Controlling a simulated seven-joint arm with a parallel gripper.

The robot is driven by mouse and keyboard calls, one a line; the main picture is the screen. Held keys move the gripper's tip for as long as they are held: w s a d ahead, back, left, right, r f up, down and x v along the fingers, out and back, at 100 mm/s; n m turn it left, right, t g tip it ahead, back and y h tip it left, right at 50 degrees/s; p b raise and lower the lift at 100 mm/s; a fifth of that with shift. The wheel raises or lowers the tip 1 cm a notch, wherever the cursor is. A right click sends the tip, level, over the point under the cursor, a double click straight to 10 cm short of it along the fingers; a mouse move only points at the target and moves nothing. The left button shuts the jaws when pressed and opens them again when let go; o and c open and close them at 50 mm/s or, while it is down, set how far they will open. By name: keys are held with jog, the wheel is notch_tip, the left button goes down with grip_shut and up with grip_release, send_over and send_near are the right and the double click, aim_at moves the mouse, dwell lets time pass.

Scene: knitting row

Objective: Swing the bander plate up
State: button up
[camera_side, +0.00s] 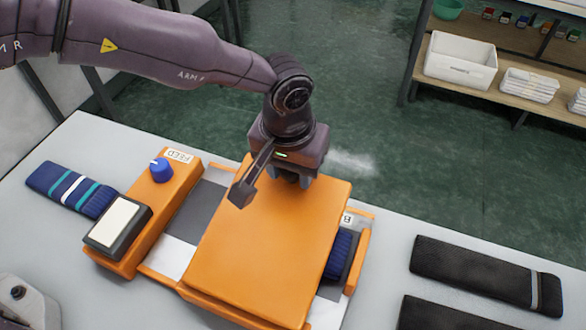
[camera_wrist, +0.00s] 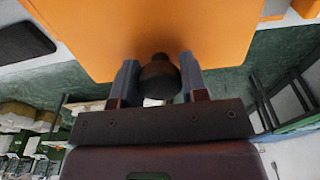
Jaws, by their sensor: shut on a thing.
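The bander plate (camera_side: 262,248) is a large flat orange panel over the middle of the machine in the side view. It covers most of what lies beneath it. Its orange underside or face fills the top of the wrist view (camera_wrist: 165,25). My gripper (camera_side: 290,180) is at the plate's far edge in the side view. In the wrist view, my gripper's two fingers (camera_wrist: 160,85) stand on either side of a dark round knob (camera_wrist: 158,75) at the plate's edge and are shut on it. I cannot tell exactly how far the plate is tilted.
An orange control box (camera_side: 150,200) with a blue dial and a pale pad stands left of the plate. Dark blue knit (camera_side: 340,255) shows at its right. A striped knit piece (camera_side: 72,190) and black folded pieces (camera_side: 485,272) lie on the grey table.

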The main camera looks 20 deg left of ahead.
jog(key=shift+s+r, duration=0.15)
jog(key=shift+r, duration=0.1)
jog(key=shift+s+r+t, duration=0.4)
jog(key=shift+r+t, duration=0.05)
jog(key=shift+r, duration=0.3)
jog(key=shift+s+r+t, duration=0.35)
jog(key=shift+r+t, duration=0.1)
jog(key=shift+r, duration=0.3)
jog(key=shift+s+r+t, duration=0.4)
jog(key=shift+s+r, duration=0.1)
jog(key=shift+r, duration=0.2)
jog(key=shift+s+r+t, duration=0.4)
jog(key=shift+s+r, duration=0.1)
jog(key=shift+r, duration=0.15)
